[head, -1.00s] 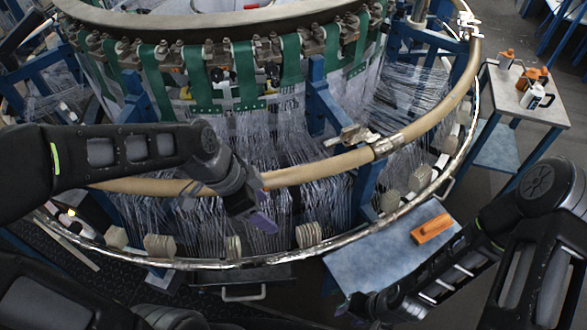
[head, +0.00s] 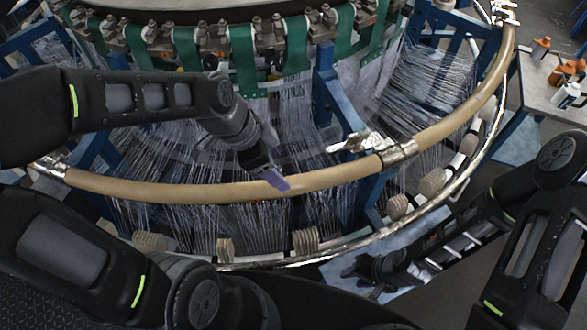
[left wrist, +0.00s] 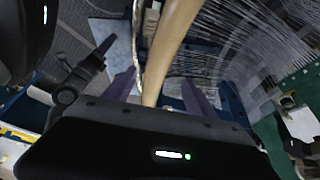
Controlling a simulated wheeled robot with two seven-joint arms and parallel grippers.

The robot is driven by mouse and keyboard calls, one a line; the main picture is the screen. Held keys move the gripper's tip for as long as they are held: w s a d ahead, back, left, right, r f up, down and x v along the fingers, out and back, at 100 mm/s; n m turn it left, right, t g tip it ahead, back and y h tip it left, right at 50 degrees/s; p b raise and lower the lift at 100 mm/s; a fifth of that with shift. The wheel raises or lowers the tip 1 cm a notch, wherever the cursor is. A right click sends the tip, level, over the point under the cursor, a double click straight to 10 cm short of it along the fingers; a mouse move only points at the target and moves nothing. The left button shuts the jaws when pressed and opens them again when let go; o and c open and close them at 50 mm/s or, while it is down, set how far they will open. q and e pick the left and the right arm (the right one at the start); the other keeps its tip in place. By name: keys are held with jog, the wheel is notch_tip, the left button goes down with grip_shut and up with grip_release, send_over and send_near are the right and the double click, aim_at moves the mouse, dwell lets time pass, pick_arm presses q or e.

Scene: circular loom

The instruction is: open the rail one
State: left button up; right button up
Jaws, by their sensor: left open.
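The rail is a tan curved tube (head: 190,190) running around the front of the loom. A metal latch and sleeve (head: 396,153) sit on it right of centre, and another metal joint (head: 50,166) is at its left end. My left gripper (head: 276,180) is at the rail's front middle. In the left wrist view, its two purple fingers are open and apart, with the rail (left wrist: 172,45) running between them; whether they touch it I cannot tell. My right gripper (head: 365,270) is low, near the lower ring and away from the rail; its jaw opening is unclear.
A shiny metal lower ring (head: 350,240) with several pale ribbed blocks (head: 305,241) lies below the rail. White threads and blue posts (head: 325,90) stand behind it. A side table (head: 545,95) with bottles is at the right.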

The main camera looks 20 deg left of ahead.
aim_at(288, 180)
pick_arm(q)
jog(key=shift+s, duration=0.15)
jog(key=shift+p+x, duration=0.35)
jog(key=shift+x, duration=3.55)
jog(key=shift+c, duration=0.5)
grip_shut()
